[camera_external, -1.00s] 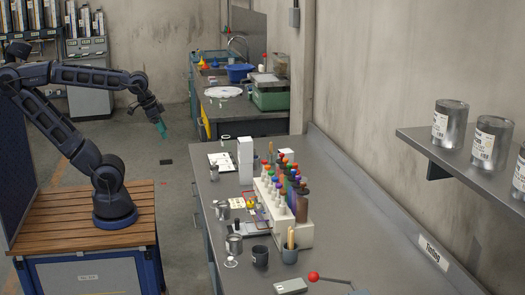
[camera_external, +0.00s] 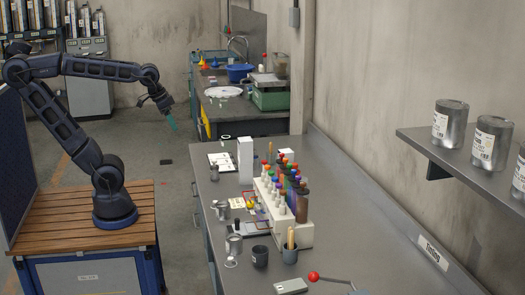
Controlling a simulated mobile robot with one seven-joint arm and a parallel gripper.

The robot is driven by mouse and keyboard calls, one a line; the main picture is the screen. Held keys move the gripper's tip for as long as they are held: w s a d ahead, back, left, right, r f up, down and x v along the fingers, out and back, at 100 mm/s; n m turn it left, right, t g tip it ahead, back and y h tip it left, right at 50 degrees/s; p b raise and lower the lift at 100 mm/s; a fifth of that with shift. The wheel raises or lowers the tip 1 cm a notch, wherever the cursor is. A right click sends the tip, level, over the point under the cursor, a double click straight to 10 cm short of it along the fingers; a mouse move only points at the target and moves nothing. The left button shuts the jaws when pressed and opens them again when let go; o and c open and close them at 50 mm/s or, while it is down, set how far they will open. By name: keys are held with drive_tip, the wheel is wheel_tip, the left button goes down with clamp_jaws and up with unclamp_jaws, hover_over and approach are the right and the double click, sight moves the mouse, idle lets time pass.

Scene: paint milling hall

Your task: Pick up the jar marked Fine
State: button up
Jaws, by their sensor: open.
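My gripper (camera_external: 172,124), with teal fingertips, is open and empty in the air over the floor, left of the grey workbench (camera_external: 375,245). Several metal jars with white labels stand on the wall shelf (camera_external: 425,146) at the right: one at the left (camera_external: 451,120), one in the middle (camera_external: 491,142), and one cut by the picture edge (camera_external: 520,174). Small metal cups (camera_external: 234,243) and a dark cup (camera_external: 260,256) stand on the near part of the bench. I cannot read the word Fine on any of them. My gripper is well apart from all of these.
A white rack (camera_external: 292,232) with coloured-topped bottles stands mid-bench, with a tall white block (camera_external: 245,160) behind it. A cup with wooden sticks (camera_external: 290,254) and a red-knobbed tool (camera_external: 313,277) are near the front. The bench's right side is clear.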

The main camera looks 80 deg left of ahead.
drive_tip(key=w+a+r+n+g, duration=0.1)
drive_tip(key=w+a+r+n, duration=0.15)
drive_tip(key=w+a, duration=0.8)
drive_tip(key=w+a+r+n+g, duration=0.1)
drive_tip(key=w+a+n, duration=0.2)
drive_tip(key=w+a, duration=0.75)
drive_tip(key=n+g, duration=0.2)
drive_tip(key=n, duration=0.7)
hover_over(226, 139)
drive_tip(key=w+a, duration=0.1)
drive_tip(key=a, duration=0.1)
wheel_tip(226, 139, down, 27)
drive_tip(key=shift+s+a+f, duration=0.1)
drive_tip(key=shift+f, duration=1.65)
drive_tip(key=shift+s+a+f, duration=0.1)
drive_tip(key=shift+a+f, duration=0.05)
drive_tip(key=shift+f, duration=1.65)
drive_tip(key=shift+s+a+f, duration=0.1)
drive_tip(key=shift+f, duration=1.65)
drive_tip(key=shift+c, duration=0.2)
